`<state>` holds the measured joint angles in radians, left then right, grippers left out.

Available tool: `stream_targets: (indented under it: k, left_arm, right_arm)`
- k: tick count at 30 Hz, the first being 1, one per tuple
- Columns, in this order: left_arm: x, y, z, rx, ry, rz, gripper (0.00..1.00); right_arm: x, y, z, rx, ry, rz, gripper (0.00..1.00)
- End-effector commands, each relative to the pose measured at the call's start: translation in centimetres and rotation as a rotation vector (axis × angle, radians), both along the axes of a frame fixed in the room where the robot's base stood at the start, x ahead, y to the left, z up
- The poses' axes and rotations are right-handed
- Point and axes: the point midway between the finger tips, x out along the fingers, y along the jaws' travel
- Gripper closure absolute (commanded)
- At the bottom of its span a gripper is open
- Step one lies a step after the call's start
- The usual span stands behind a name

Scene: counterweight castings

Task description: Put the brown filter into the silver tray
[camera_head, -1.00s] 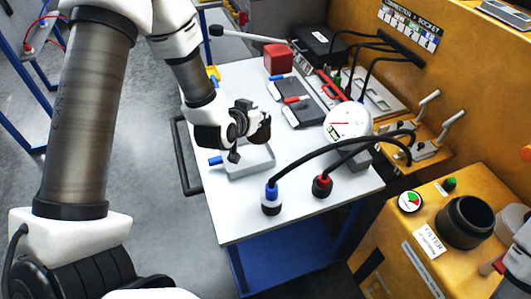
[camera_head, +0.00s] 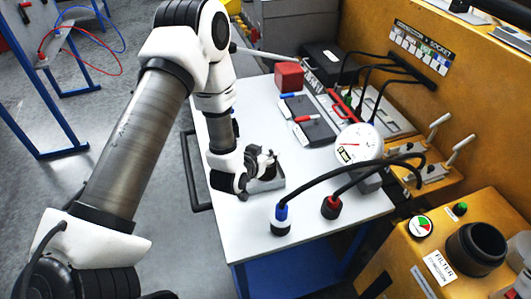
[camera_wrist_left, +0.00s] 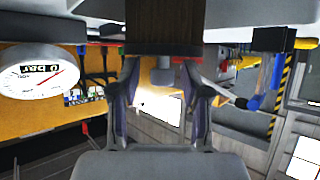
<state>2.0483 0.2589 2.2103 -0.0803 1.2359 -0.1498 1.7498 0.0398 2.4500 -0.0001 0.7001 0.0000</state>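The silver tray (camera_head: 268,185) sits on the white table near its left edge, partly hidden by my left gripper (camera_head: 266,160). In the left wrist view, the brown filter (camera_wrist_left: 164,28) shows at the top middle, with a grey knob (camera_wrist_left: 162,72) facing the gripper. The fingers of my left gripper (camera_wrist_left: 162,88) are spread on both sides of the knob with gaps. I cannot tell whether the filter rests in the tray; it does not show clearly in the head view. My right gripper is not in view.
A pressure gauge (camera_head: 357,146) and blue (camera_head: 281,219) and red (camera_head: 331,207) cable plugs stand right of the tray. Behind are dark flat boxes (camera_head: 313,127) and a red cube (camera_head: 289,76). A yellow machine with a dark round socket (camera_head: 476,248) stands at right.

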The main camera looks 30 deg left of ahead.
Motion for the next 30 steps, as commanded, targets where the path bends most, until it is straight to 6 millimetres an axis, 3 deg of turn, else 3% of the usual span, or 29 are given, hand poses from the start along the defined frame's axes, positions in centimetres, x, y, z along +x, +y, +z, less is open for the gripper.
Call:
stream_targets:
  k: [8, 17, 18, 21, 27, 30]
  left_arm:
    - [-0.5, 0.0, 0.4, -0.001, 0.001, 0.000, 0.53]
    - [-6.3, -0.5, 3.3, -0.004, 0.001, 0.001, 0.53]
    - [-6.9, -0.6, 4.7, 0.000, 0.004, 0.000, 0.53]
    - [-8.3, -0.7, 5.7, 0.000, 0.008, 0.000, 0.53]
    - [-10.0, -0.8, 6.4, 0.001, 0.005, -0.001, 0.53]
    - [-10.4, -0.8, 6.3, 0.002, 0.003, -0.001, 0.53]
  right_arm:
    - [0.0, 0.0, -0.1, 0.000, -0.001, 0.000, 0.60]
    - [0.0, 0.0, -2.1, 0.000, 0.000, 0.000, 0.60]
    - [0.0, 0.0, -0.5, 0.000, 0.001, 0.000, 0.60]
    - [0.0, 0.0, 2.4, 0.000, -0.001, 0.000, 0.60]
    - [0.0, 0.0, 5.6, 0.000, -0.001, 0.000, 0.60]
    - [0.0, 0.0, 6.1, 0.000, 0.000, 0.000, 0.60]
